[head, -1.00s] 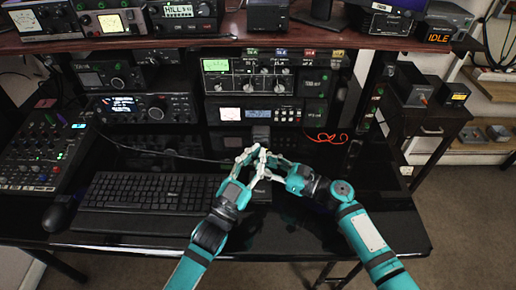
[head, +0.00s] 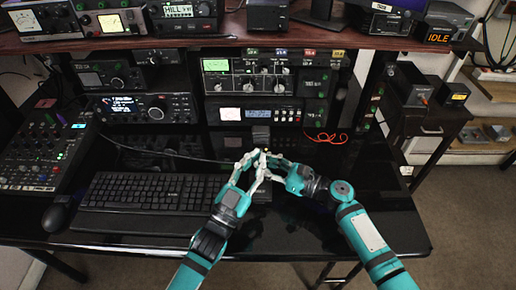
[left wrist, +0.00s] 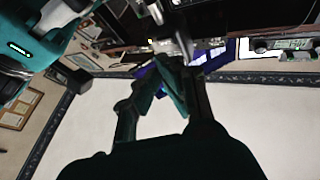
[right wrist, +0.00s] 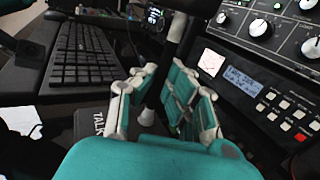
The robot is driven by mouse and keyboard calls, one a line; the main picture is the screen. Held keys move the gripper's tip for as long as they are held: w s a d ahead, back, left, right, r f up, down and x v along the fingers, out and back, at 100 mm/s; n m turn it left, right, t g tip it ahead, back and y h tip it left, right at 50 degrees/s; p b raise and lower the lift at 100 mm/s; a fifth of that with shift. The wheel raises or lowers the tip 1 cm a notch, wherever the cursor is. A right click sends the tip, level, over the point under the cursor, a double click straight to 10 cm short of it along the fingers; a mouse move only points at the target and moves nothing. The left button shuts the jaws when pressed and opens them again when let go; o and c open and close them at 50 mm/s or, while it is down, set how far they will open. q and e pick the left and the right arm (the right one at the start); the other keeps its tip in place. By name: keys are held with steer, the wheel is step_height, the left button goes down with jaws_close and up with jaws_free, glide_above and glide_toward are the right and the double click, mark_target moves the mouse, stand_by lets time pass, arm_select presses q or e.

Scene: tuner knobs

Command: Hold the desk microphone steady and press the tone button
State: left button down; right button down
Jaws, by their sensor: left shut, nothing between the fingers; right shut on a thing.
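The desk microphone stands upright on the black desk in front of the radio rack; its dark head (head: 261,133) shows above my grippers. Its black stem (right wrist: 177,38) rises between the fingers of my right gripper (right wrist: 160,85), which is shut on it. In the head view the right gripper (head: 270,163) comes from the right. The microphone base (right wrist: 92,124), with white "TALK" lettering, shows below. My left gripper (head: 255,165) is shut and empty, close beside the right fingers; its dark fingers show in the left wrist view (left wrist: 172,68). I cannot make out the tone button; fingers hide part of the microphone.
A keyboard (head: 150,192) and mouse (head: 56,217) lie left of the arms. A mixer (head: 40,155) stands at far left. Radio units (head: 265,75) stand behind, and an orange cable (head: 325,138) lies right of the microphone. The desk's front right is clear.

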arm_select(q)
steer(key=shift+s, duration=2.45)
arm_select(e)
steer(key=c, duration=1.4)
jaws_free()
steer(key=shift+o, duration=0.2)
steer(key=v, duration=1.2)
steer(key=shift+s, duration=0.1)
